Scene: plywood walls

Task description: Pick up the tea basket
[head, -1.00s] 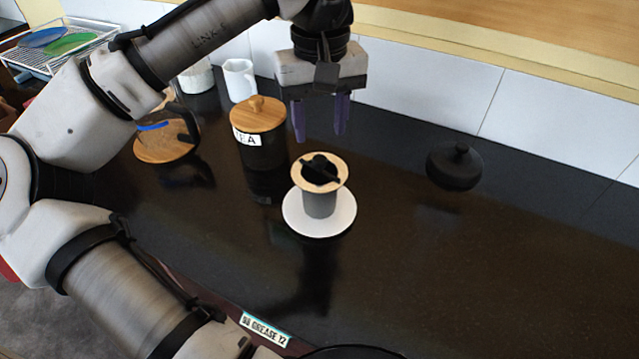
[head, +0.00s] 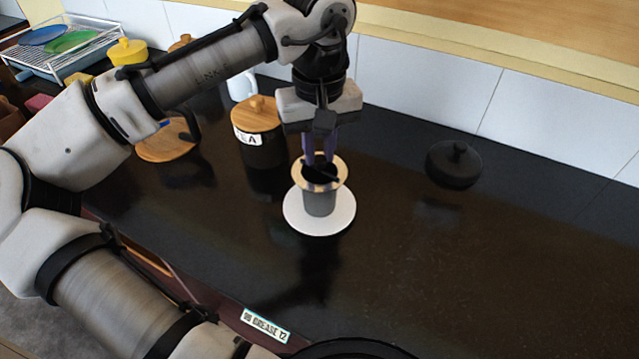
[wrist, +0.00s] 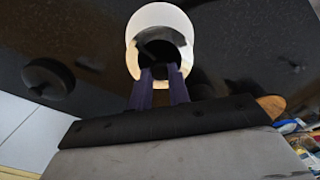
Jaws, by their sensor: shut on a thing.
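The tea basket (head: 319,202) is a grey cylinder with a tan rim and a dark bar or handle across its top. It stands upright on a white round saucer (head: 334,223) in the middle of the counter. My gripper (head: 320,160) points down from above, its purple fingers at the basket's top. The fingers are shut on the dark handle, which they partly hide. In the wrist view, the fingers (wrist: 160,85) reach the dark top of the basket above the white saucer (wrist: 150,14). The basket shows no clear gap from the saucer.
A tea canister (head: 262,150) with a wooden lid stands left of the basket. A black lid (head: 453,166) lies to the right. A round wooden board (head: 165,142), a white jug (head: 240,88) and a dish rack (head: 65,50) are farther left. The right and front counter is clear.

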